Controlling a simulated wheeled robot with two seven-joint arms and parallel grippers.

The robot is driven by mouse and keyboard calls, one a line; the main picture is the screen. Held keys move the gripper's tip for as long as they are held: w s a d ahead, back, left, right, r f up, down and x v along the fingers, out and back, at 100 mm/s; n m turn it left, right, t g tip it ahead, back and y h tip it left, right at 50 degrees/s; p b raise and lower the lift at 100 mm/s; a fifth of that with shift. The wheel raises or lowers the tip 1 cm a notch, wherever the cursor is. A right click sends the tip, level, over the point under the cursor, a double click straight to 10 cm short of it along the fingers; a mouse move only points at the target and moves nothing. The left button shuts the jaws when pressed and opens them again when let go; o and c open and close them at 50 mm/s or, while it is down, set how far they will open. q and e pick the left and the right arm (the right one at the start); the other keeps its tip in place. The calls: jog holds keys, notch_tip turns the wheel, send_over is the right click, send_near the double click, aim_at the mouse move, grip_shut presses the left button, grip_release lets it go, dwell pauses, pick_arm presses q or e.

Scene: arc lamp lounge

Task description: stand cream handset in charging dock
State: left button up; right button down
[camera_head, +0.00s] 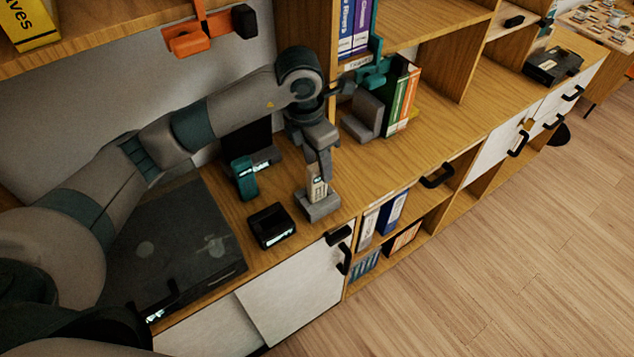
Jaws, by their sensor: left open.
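The cream handset (316,190) stands upright, with its lower end at the grey charging dock (322,209) on the wooden cabinet top. It looks seated in the dock, but its very bottom is hidden. My left gripper (319,172) points down from above, at the handset's upper part. Its jaws are open around or just beside the handset, which they partly cover; I cannot tell whether a finger touches it. My right gripper is not in view.
A teal handset (245,179) stands left of the dock, and a black box with a lit front (271,226) sits front-left. A large dark case (180,245) lies farther left. A grey bookend (362,116) and books (402,97) stand right.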

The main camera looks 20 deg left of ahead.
aim_at(319, 177)
pick_arm(q)
jog(key=shift+f, duration=0.1)
jog(key=shift+f+p, duration=0.2)
jog(key=shift+p, duration=0.1)
notch_tip(319, 177, down, 4)
jog(key=shift+d+r+p, duration=0.15)
jog(key=shift+p, duration=0.9)
jog(key=shift+w+f, duration=0.1)
jog(key=shift+f, duration=0.4)
grip_shut()
